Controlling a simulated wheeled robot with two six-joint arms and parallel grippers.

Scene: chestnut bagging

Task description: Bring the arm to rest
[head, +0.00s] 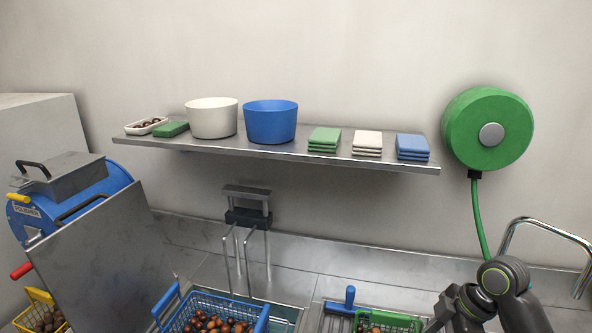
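One of my arms shows at the lower right of the head view, as dark grey links with yellow-green rings. It reaches in from the right, in front of the counter and beside the green basket (388,318). Its gripper is below the picture edge or hidden. My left arm and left gripper do not show in the head view.
A blue basket (262,322) of chestnuts stands at the bottom centre, and a yellow basket (38,296) at lower left. A blue polisher (118,180) stands left. A metal shelf (290,153) holds bowls and cloths. A green hose reel (470,110) and tap (545,224) are right.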

